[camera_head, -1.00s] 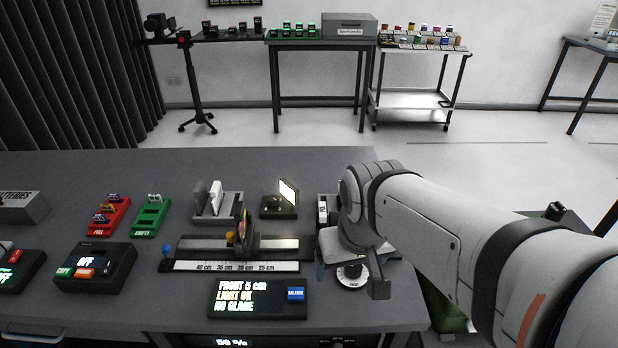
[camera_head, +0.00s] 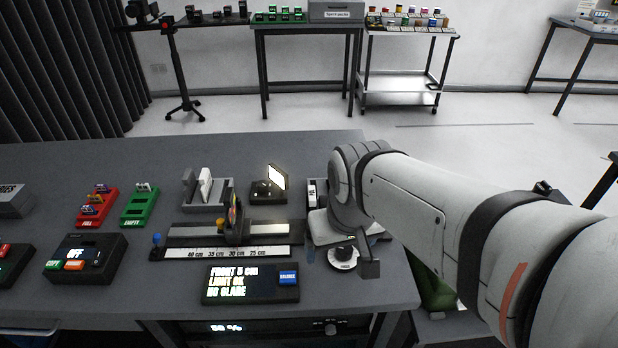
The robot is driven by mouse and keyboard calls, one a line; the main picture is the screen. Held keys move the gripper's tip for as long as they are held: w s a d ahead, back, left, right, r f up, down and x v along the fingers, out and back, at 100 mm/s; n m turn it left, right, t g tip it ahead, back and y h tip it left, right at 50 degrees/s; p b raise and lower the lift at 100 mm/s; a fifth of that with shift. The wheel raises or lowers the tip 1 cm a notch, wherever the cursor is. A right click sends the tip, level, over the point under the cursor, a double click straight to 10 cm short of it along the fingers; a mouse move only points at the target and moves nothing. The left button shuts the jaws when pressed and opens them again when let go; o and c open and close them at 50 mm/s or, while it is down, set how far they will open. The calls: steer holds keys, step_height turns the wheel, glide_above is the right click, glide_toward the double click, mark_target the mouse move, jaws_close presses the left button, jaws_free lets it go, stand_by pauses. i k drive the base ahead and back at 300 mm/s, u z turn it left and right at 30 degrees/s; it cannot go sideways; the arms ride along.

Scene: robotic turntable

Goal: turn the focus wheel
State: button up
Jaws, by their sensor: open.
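A round white dial with a black knob (camera_head: 343,258) sits at the right front of the bench. It looks like the focus wheel, but its label is too small to read. My gripper (camera_head: 340,260) is open and points down over this dial. One dark finger shows to the right of the knob, and a fainter one seems to show at its left. The gripper's body hides the area behind the knob. I cannot tell whether the fingers touch it. A display (camera_head: 250,284) in front reads "FRONT 5 cm, LIGHT OK, NO GLARE".
A rail with a centimetre scale (camera_head: 225,253) and an upright carriage (camera_head: 234,220) stands left of my gripper. A lit panel (camera_head: 277,177) and a white block holder (camera_head: 205,190) are behind it. Red (camera_head: 97,208) and green (camera_head: 139,206) trays lie further left. The back of the bench is clear.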

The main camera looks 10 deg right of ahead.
mark_target(344, 253)
steer(key=z, duration=0.05)
steer(key=k, duration=0.5)
steer(key=u, duration=1.55)
steer(key=k, duration=1.15)
steer(key=z, duration=0.65)
steer(key=i, duration=1)
steer(key=z, duration=0.1)
